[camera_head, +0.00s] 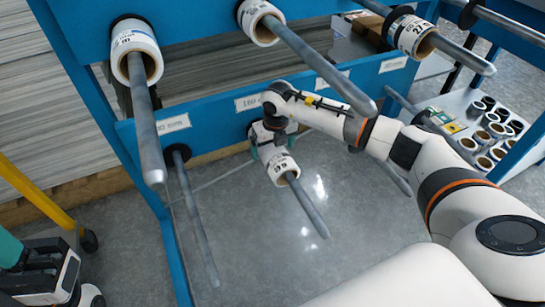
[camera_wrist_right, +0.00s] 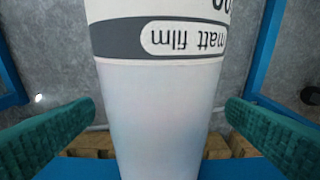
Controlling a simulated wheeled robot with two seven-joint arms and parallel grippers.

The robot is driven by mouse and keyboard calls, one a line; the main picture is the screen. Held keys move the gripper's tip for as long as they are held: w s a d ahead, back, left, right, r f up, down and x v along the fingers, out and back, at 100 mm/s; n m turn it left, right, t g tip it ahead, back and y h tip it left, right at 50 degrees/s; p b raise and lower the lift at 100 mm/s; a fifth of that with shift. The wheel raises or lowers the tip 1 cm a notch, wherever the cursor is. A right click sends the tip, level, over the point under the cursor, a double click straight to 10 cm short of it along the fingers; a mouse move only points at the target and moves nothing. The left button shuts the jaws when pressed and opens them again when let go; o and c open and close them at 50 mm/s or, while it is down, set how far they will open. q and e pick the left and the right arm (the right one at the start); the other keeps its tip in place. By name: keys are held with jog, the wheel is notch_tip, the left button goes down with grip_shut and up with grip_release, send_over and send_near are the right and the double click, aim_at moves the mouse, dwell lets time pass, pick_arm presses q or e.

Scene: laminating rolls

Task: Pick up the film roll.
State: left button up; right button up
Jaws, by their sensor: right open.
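A white film roll (camera_head: 281,170) with a grey band sits on a grey peg on the lower blue rail. In the right wrist view the film roll (camera_wrist_right: 165,115) fills the middle, its upside-down label reading "matt film". My right gripper (camera_head: 272,150) is open at the roll, its teal pads on either side. In the wrist view gaps show between both pads and the roll. My left gripper (camera_head: 12,255) is partly in view at the lower left edge.
Other rolls hang on upper pegs at the left (camera_head: 133,42), middle (camera_head: 258,18) and right (camera_head: 410,33). Long bare pegs, such as one at the left (camera_head: 195,220), jut out around my arm. A shelf (camera_head: 460,105) with several small rolls stands at the right. The floor below is clear.

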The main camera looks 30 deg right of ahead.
jog(key=f, duration=0.2)
jog(key=shift+w+f+b, duration=0.2)
jog(key=shift+f+b, duration=0.1)
jog(key=shift+b, duration=0.1)
jog(key=c, duration=1.3)
jog(key=shift+r, duration=0.1)
jog(key=shift+c, duration=0.2)
jog(key=shift+d+r, duration=0.1)
jog(key=shift+r, duration=0.05)
